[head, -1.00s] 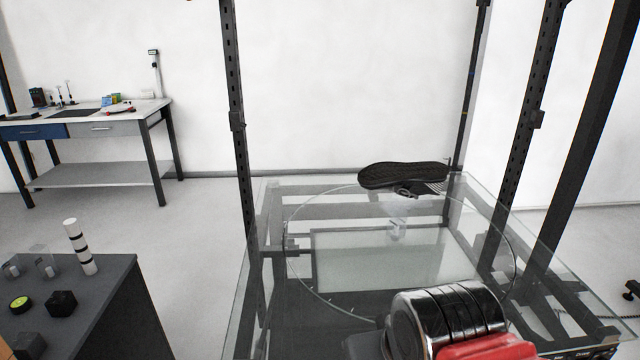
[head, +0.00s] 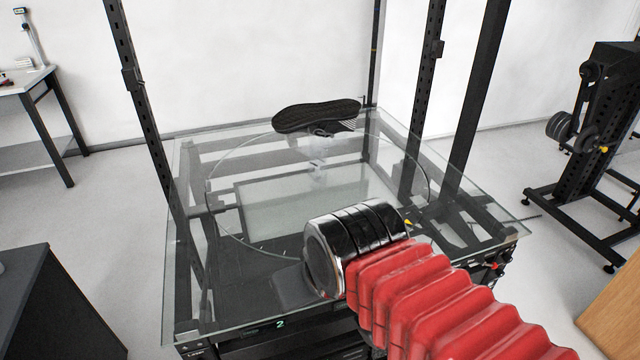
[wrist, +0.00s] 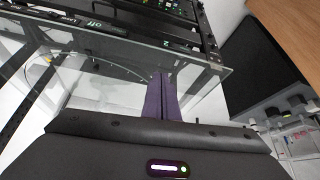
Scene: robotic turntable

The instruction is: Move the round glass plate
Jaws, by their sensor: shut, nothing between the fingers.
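The round glass plate (head: 232,225) is a clear disc with a thin bright rim, lying flat on the square glass top (head: 195,300) of a black frame. A black shoe (head: 316,116) is tilted sole outward over the plate's far edge. My arm covers part of the plate's near side. In the wrist view my gripper (wrist: 162,75) shows as two purple fingers pressed together and empty. They overlap the glass edge in that picture; I cannot tell whether they touch it. The plate's curved rim also shows faintly in the wrist view (wrist: 112,66).
Black uprights (head: 142,95) rise at the frame's corners. A dark cabinet (head: 55,305) stands at left, a workbench (head: 25,78) behind it. A black rack with weights (head: 590,130) stands at right.

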